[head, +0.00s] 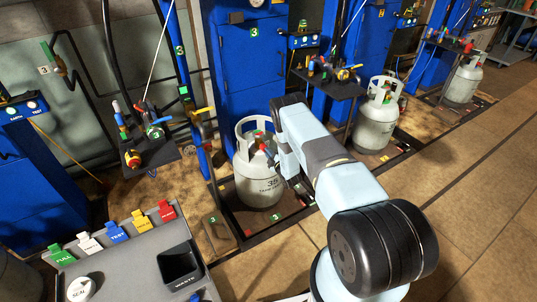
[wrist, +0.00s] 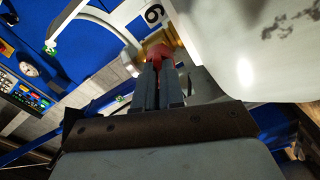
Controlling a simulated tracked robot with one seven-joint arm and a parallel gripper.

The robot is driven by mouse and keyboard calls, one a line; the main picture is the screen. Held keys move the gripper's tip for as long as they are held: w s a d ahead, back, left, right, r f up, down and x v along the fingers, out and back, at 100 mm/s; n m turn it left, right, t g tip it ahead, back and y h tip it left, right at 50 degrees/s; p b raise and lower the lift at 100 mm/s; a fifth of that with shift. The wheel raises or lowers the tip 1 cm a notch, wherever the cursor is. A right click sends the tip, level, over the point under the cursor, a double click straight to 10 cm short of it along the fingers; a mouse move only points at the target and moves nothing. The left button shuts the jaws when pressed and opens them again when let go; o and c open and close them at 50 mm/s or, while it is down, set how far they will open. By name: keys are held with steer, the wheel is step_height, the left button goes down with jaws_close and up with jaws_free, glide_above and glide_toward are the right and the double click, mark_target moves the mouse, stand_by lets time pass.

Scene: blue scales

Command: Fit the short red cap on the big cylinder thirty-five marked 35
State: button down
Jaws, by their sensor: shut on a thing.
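The big grey-white cylinder marked 35 (head: 258,183) stands upright on a dark scale platform, with a pale collar around its top. In the wrist view, its pale body (wrist: 250,45) fills the upper right. My gripper (wrist: 162,63) is shut on the short red cap (wrist: 158,50), which sits between the fingertips. A brass valve part (wrist: 174,35) shows right behind the cap, inside the collar. I cannot tell whether the cap is seated on it. In the head view, my arm reaches the cylinder's right side and largely hides my gripper.
A platform marked 3 (head: 232,222) bears the cylinder. A hose stand (head: 150,155) is on the left, and a blue cabinet (head: 240,60) is behind. Other cylinders (head: 375,122) stand further right. A grey bench with coloured tags and a waste bin (head: 180,264) is in front.

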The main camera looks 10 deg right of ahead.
steer(key=shift+m, duration=1.2)
steer(key=shift+d, duration=0.1)
steer(key=shift+m, duration=1.7)
steer(key=shift+m, duration=0.5)
steer(key=shift+w+m, duration=0.1)
steer(key=shift+m, duration=1.1)
steer(key=shift+m, duration=1.7)
